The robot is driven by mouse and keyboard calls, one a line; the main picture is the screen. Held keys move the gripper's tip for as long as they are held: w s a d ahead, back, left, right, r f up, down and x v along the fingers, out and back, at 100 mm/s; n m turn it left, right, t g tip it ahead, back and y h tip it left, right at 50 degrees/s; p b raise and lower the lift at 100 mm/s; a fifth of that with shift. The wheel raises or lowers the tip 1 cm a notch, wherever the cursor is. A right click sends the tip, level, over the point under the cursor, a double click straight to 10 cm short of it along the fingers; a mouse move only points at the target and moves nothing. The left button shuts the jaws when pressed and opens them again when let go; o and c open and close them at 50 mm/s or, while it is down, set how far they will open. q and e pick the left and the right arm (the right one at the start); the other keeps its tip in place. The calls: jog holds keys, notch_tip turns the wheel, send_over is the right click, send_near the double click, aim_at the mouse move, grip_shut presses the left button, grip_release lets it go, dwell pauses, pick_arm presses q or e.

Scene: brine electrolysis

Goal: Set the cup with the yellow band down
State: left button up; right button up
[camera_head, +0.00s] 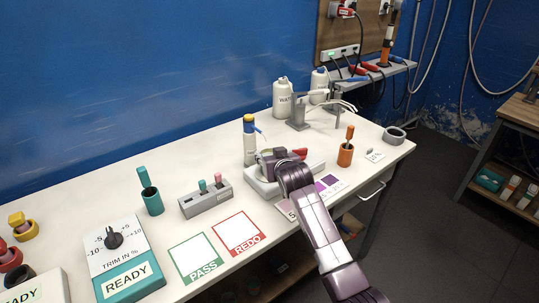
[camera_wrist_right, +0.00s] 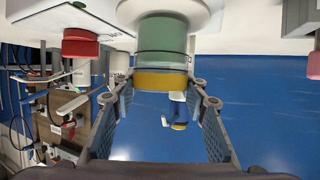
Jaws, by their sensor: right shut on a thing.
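The cup with the yellow band (camera_wrist_right: 162,42) has a grey-green body and shows between the fingers in the right wrist view, which looks upside down. Its band (camera_wrist_right: 160,80) is at the end nearer my palm. The cup's far end meets or nearly meets a white round surface (camera_wrist_right: 205,12); I cannot tell whether they touch. My right gripper (camera_wrist_right: 162,95) is shut on the cup. In the head view the right gripper (camera_head: 272,162) is over the white device (camera_head: 262,187) and mostly hides the cup. My left gripper is out of view.
A bottle with a blue and yellow top (camera_head: 249,140) stands just behind the gripper. A red knob (camera_head: 299,153) is close on its right. An orange holder (camera_head: 345,155) stands further right, a grey rack (camera_head: 206,199) to the left. The PASS (camera_head: 197,258) and REDO (camera_head: 240,233) squares are empty.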

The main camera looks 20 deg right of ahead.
jog(key=o, duration=1.3)
jog(key=shift+f, duration=0.1)
jog(key=shift+r, duration=0.2)
jog(key=shift+s, duration=0.25)
jog(key=v, duration=1.1)
jog(key=shift+s+b, duration=0.25)
jog(key=shift+b, duration=0.1)
jog(key=shift+d, duration=0.1)
